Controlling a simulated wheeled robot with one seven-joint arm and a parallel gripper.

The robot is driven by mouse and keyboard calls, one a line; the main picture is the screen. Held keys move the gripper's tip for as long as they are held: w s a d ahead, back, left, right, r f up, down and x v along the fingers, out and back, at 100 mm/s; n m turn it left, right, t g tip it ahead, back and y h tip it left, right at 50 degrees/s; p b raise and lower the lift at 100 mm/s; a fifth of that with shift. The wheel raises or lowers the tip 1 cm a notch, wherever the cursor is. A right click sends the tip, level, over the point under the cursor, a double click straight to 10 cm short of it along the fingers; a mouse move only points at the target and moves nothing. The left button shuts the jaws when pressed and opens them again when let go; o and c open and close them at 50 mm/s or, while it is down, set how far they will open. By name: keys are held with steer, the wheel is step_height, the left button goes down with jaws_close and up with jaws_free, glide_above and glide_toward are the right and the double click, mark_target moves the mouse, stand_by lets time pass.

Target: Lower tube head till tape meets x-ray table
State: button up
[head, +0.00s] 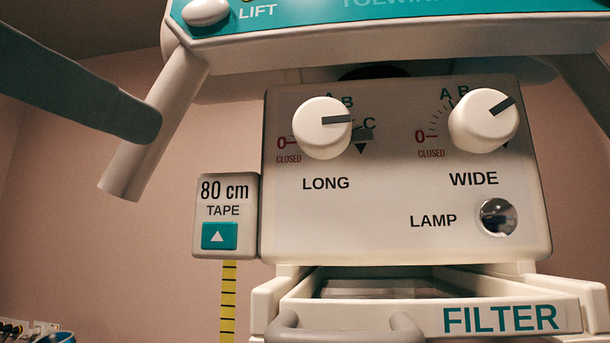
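The tube head (400,200) fills the middle and right, seen close and from below. A tape box (226,188) on its left side reads "80 cm TAPE" and has a teal button with a white arrow. A yellow tape (228,300) with black marks hangs from it and runs out of the bottom of the picture. The x-ray table and the tape's lower end are out of sight. A dark grey rounded bar, seemingly part of my arm, comes in from the left across the pale left handle (130,170). No pair of fingertips can be made out.
A white button (205,12) marked "LIFT" is on the teal panel (400,14) at the top. The LONG knob (322,128), WIDE knob (483,120) and LAMP button (498,217) face me. The FILTER tray (430,318) juts out below. Bare wall shows at left.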

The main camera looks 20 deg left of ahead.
steer(key=w+p, duration=0.1)
steer(key=w, duration=0.6)
steer(key=shift+w+p, duration=0.3)
steer(key=shift+p, duration=0.1)
steer(key=shift+a, duration=0.1)
steer(key=shift+c, duration=0.2)
jaws_close()
stand_by(0.8)
